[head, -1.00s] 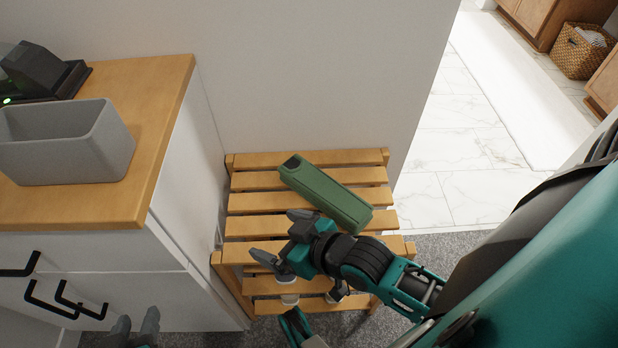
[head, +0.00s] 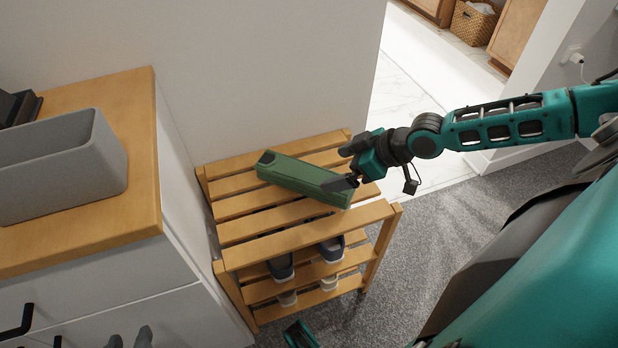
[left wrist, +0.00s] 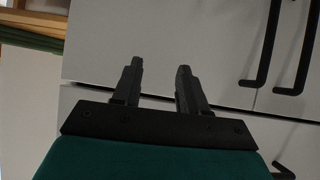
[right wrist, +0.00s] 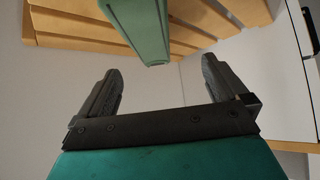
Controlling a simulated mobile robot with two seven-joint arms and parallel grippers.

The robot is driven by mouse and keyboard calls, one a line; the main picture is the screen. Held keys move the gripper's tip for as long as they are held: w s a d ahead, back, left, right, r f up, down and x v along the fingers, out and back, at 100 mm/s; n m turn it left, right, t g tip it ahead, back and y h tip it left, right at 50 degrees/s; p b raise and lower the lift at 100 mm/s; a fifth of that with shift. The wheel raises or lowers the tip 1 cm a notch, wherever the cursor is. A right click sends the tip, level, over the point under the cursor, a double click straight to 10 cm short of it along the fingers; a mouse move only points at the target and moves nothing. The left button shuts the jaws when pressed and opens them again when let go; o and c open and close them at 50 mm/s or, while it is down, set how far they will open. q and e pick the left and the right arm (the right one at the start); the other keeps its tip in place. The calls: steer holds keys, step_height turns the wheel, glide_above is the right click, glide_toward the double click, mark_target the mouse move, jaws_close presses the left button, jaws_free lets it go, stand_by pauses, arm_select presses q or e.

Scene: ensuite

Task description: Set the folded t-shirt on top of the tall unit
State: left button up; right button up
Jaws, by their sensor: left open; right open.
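No clearly folded t-shirt shows. A long green block-like object (head: 300,178) with a dark patch at one end lies on the slatted wooden rack (head: 310,238). My right gripper (head: 345,166) is open at the object's right end. In the right wrist view, the green object (right wrist: 146,30) is ahead of the open fingers (right wrist: 161,65), with nothing between them. My left gripper (head: 129,339) is open and empty, low before the white cabinet; the left wrist view shows its fingers (left wrist: 160,66) facing drawer fronts. I cannot tell which furniture is the tall unit.
A white cabinet with a wooden top (head: 135,215) stands left of the rack and bears a grey open bin (head: 60,168). Shoes (head: 330,250) sit on the rack's lower shelves. A wall is behind the rack; carpet (head: 400,290) is free at right.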

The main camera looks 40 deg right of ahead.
mark_target(311, 174)
steer(key=shift+d+r, duration=0.2)
steer(key=shift+d, duration=0.45)
steer(key=shift+w+f, duration=0.1)
steer(key=shift+f, duration=0.1)
steer(key=b+x, duration=0.2)
steer(key=x, duration=0.4)
steer(key=shift+w+f, duration=0.2)
steer(key=shift+f, duration=0.1)
steer(key=b+x, duration=0.2)
steer(key=x, duration=0.2)
steer(key=shift+w+f+b, duration=0.25)
steer(key=shift+f+b, duration=0.05)
steer(key=shift+b, duration=0.05)
steer(key=shift+w+a+f, duration=0.15)
steer(key=shift+w+f, duration=0.05)
steer(key=shift+w, duration=0.05)
steer(key=shift+w+f, duration=0.1)
arm_select(q)
steer(key=f, duration=0.2)
steer(key=d+f, duration=0.1)
steer(key=shift+w, duration=0.25)
arm_select(e)
steer(key=c, duration=1.2)
